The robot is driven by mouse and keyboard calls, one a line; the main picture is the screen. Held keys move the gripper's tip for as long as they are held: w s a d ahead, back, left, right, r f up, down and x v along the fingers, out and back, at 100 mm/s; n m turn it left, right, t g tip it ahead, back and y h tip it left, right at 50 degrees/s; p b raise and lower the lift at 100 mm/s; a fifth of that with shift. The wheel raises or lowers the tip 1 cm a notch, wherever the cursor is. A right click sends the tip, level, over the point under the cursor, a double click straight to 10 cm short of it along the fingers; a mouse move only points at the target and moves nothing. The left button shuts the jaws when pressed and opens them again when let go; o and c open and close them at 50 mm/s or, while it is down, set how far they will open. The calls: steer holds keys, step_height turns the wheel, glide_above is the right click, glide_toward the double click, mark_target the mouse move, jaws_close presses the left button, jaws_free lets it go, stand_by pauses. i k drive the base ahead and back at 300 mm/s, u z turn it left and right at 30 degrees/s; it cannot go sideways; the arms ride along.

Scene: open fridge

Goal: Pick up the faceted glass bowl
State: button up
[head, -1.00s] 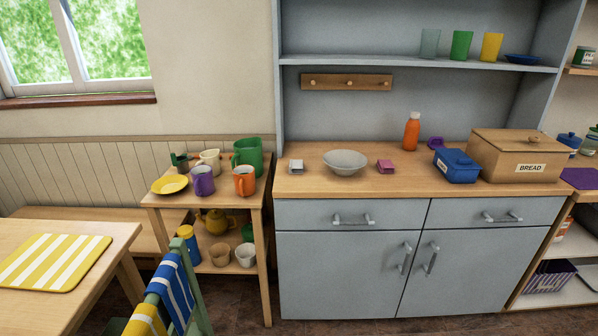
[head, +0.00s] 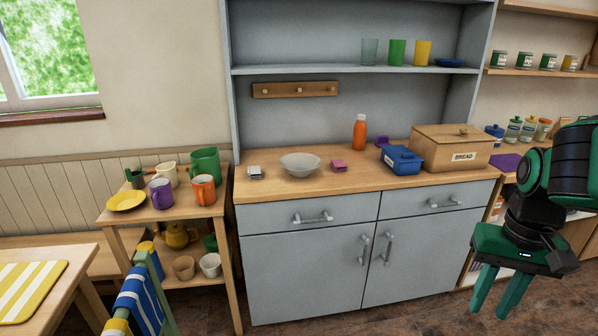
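The faceted glass bowl (head: 300,166) is pale grey-white and wide. It stands upright on the wooden counter top (head: 350,186) of the grey-blue cabinet, left of the middle. My gripper (head: 490,300) is green and hangs at the lower right, in front of the cabinet's right end. Its two fingers point down and stand apart, with nothing between them. It is well to the right of the bowl and lower in the picture, not touching it.
A small whitish box (head: 255,173) and a pink box (head: 339,166) flank the bowl. An orange bottle (head: 359,132), a blue lidded dish (head: 401,158) and a bread box (head: 452,148) stand further right. A side table (head: 132,213) with mugs is at left.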

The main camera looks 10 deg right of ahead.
mark_target(298, 166)
steer(key=u, duration=0.05)
steer(key=i, duration=1)
steer(key=z, duration=0.05)
